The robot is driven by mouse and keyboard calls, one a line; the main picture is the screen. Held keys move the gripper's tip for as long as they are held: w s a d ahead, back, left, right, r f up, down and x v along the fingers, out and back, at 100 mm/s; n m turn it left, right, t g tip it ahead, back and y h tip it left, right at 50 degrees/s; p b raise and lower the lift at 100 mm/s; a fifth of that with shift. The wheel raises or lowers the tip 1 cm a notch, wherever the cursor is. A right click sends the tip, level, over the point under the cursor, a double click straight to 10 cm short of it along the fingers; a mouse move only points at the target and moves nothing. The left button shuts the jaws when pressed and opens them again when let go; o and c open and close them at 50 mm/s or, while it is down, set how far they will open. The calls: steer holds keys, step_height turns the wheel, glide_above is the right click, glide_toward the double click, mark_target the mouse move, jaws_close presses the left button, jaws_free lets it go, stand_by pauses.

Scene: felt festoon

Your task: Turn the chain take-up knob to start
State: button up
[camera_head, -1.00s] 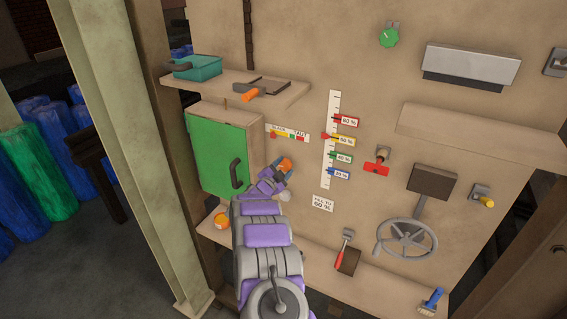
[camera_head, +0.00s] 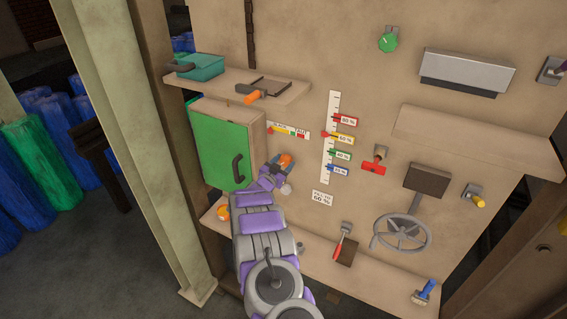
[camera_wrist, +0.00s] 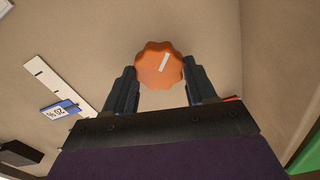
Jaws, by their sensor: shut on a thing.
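The chain take-up knob looks to be the orange scalloped knob (camera_head: 286,159) on the beige panel, under a small slack-to-taut gauge (camera_head: 289,131). In the wrist view the knob (camera_wrist: 160,65) has a white mark leaning to the upper right. My gripper (camera_head: 279,165) is at the knob, and in the wrist view its dark fingers (camera_wrist: 160,82) stand on either side of it, shut on it. The gauge has an orange-red pointer near its left end. I cannot read a start mark around the knob.
A green-doored cabinet (camera_head: 222,155) stands just left of my gripper. A shelf (camera_head: 285,92) with a teal box (camera_head: 197,67) is above it. A vertical percent scale (camera_head: 331,150) with coloured tags is to the right, and a handwheel (camera_head: 402,233) is farther right.

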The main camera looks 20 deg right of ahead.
steer(key=shift+a+f, duration=0.1)
steer(key=shift+f, duration=0.2)
steer(key=o, duration=0.9)
steer(key=shift+w, duration=0.1)
steer(key=shift+c, duration=0.2)
steer(key=shift+o, duration=0.9)
steer(key=shift+r, duration=0.2)
steer(key=shift+a, duration=0.1)
steer(key=b+v, duration=0.1)
steer(key=v, duration=1.6)
steer(key=shift+b, duration=0.35)
steer(key=shift+a+f, duration=0.1)
steer(key=shift+a, duration=0.1)
